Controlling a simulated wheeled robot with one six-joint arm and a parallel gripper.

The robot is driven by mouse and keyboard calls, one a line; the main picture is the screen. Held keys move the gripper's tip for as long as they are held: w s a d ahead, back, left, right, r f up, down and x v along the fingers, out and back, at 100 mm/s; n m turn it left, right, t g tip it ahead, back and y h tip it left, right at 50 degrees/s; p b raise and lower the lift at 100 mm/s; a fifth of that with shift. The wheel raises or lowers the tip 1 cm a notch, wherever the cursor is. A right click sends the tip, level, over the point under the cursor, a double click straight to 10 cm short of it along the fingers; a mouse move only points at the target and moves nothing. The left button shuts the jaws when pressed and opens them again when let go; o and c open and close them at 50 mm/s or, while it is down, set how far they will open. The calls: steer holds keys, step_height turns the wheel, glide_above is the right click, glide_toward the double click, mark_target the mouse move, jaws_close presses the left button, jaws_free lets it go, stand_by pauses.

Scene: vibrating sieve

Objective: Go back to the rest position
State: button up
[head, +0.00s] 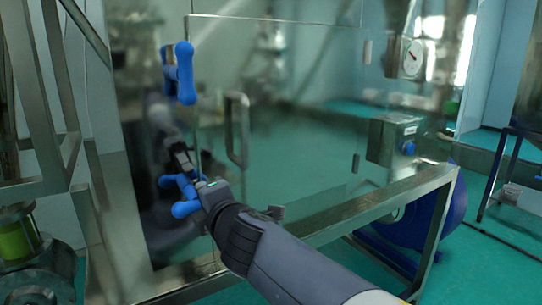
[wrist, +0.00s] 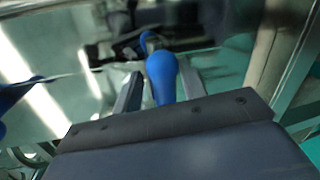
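My gripper (head: 203,186) is at the lower blue handle (head: 182,195) on the left edge of the clear door (head: 300,120). In the wrist view, my gripper (wrist: 160,85) has its two fingers apart. A rounded blue handle end (wrist: 162,78) lies between them, with a narrow gap seen on its left side; contact on the right cannot be told. The upper blue handle (head: 180,72) stands upright, higher on the same edge. Part of the lower handle is hidden by my gripper in the head view.
A metal door grip (head: 237,130) stands just right of the lower handle. A metal frame rail (head: 365,205) runs below the door. A control box (head: 393,138) and a gauge (head: 411,58) are at the right. Metal posts stand at the left. Green floor shows at the right.

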steer(key=shift+a+r+n, duration=0.1)
steer(key=shift+r+n, duration=0.1)
steer(key=shift+n, duration=0.9)
